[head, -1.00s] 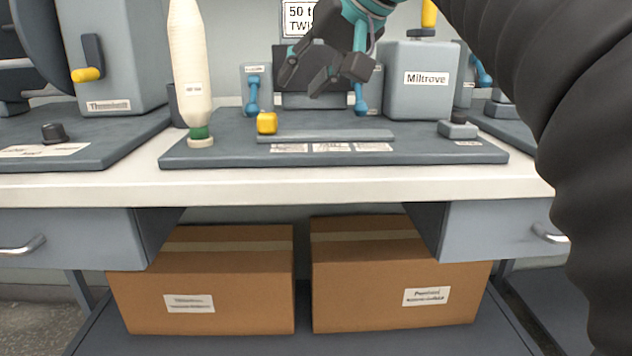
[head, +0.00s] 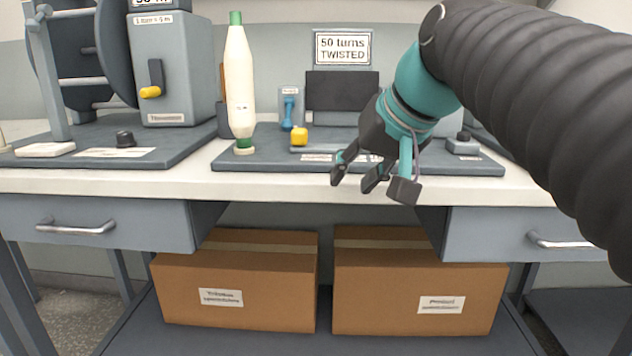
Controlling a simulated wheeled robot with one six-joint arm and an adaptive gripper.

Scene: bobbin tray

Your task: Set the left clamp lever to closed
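The left clamp lever (head: 288,112) is blue and stands roughly upright against a small grey labelled block at the back of the grey tray board (head: 228,163). The frames do not make clear which setting it is in. My gripper (head: 372,188), teal with dark fingers, is at the right of the lever and nearer to me, in front of the bench's front edge in the picture. Its fingers are spread with nothing between them. My arm and gripper hide the right clamp lever and most of the right side of the board.
A cream bobbin (head: 240,85) with green ends stands left of the lever. A grey machine with a yellow-handled crank (head: 151,92) is at the left. Cardboard boxes (head: 235,285) stand below.

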